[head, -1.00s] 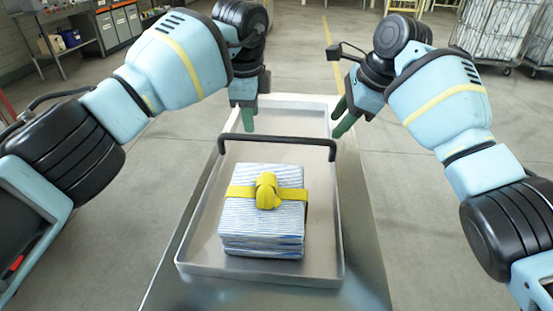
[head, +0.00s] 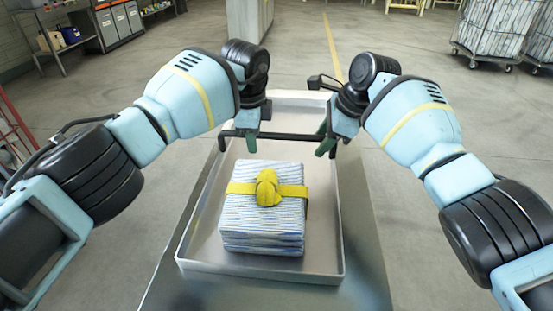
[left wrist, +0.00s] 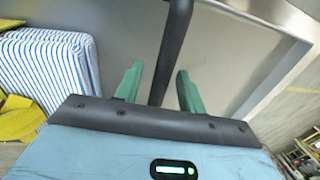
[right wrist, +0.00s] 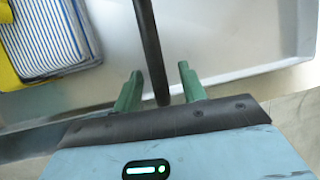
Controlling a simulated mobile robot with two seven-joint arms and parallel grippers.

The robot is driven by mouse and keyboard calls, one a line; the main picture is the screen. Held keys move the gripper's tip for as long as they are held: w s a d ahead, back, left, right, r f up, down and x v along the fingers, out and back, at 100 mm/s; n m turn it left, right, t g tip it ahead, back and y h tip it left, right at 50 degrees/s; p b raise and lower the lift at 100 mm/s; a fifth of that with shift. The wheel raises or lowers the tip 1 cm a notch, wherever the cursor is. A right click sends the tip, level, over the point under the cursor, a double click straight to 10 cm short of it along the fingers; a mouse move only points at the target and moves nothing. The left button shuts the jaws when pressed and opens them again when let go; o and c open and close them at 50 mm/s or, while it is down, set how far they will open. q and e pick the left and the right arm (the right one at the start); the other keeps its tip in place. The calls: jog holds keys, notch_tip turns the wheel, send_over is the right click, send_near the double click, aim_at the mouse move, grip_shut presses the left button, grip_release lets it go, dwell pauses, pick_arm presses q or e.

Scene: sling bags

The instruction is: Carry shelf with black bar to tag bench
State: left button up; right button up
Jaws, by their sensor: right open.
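The shelf (head: 190,243) is a shallow metal tray with a raised rim, in the middle of the head view. A black bar (head: 285,137) spans it crosswise. A blue-and-white striped bundle with a yellow knotted band (head: 262,215) lies in the tray on the near side of the bar. My left gripper (head: 252,146) is open at the bar's left part; the bar (left wrist: 172,55) runs between its green fingers with gaps beside it. My right gripper (head: 326,148) is open at the bar's right part; the bar (right wrist: 150,50) passes between its fingers too. I cannot pick out the tag bench.
The tray rests on a grey metal surface (head: 360,262). A grey cabinet (head: 249,20) stands behind it. A workbench with drawers (head: 115,25) is at the far left, and wheeled cage carts (head: 495,30) are at the far right. The concrete floor on both sides is open.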

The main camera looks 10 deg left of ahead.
pick_arm(q)
grip_shut()
pick_arm(e)
grip_shut()
pick_arm(q)
jog(key=shift+r, duration=0.1)
pick_arm(e)
jog(key=shift+r, duration=0.1)
